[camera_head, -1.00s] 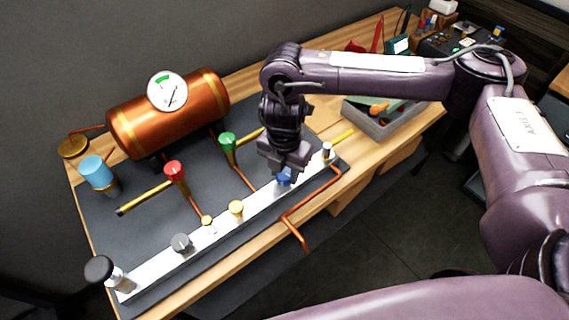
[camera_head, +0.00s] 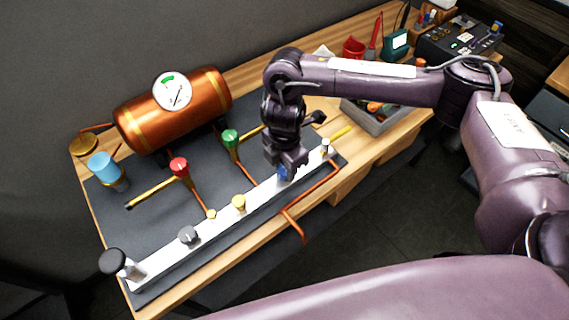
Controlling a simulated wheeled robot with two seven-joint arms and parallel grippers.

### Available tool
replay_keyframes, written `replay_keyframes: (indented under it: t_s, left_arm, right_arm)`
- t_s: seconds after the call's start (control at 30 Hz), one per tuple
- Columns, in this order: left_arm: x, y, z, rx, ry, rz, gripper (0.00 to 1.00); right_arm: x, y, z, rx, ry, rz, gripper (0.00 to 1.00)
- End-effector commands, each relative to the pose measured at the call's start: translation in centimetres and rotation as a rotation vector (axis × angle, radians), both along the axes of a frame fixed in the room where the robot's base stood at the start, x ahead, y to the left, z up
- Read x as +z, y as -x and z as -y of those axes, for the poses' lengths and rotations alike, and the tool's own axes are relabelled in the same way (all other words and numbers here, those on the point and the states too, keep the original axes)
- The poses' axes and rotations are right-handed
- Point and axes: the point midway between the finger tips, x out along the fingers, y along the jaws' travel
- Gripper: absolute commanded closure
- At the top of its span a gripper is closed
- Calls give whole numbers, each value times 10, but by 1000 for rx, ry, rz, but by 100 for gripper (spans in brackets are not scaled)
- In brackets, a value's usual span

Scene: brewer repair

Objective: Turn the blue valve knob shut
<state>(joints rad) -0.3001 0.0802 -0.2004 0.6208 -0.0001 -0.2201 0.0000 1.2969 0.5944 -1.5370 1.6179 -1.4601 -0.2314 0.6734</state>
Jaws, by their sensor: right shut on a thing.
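The blue valve knob (camera_head: 283,174) sits on the white rail (camera_head: 218,218) near its right end, partly hidden by my right gripper. My right gripper (camera_head: 286,168) points down over the knob, its fingers shut on it. The knob's marking and turn angle cannot be made out. My left gripper does not show.
A red knob (camera_head: 179,167) and a green knob (camera_head: 230,138) stand behind the rail. A yellow knob (camera_head: 238,202) and a grey knob (camera_head: 188,235) are on it. A copper tank (camera_head: 174,117) with a gauge (camera_head: 172,91) stands behind. A grey bin (camera_head: 377,122) is at right.

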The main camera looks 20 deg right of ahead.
Motion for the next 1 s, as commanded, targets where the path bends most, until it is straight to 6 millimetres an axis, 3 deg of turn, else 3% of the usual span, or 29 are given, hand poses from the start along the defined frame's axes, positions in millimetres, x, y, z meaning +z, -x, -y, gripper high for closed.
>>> replay_keyframes:
  t_s: [0.23,0.27,0.4,0.77,1.0]
  left_arm:
    - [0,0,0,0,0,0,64]
    - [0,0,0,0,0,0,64]
    - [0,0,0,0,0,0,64]
    - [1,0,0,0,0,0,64]
    - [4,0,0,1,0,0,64]
  right_arm:
    - [3,-3,1,-5,1,8,87]
    - [3,-3,1,-5,1,8,62]
    - [2,-2,1,-4,0,5,43]
    - [6,-1,0,0,0,4,43]
    - [40,-3,0,0,0,9,43]
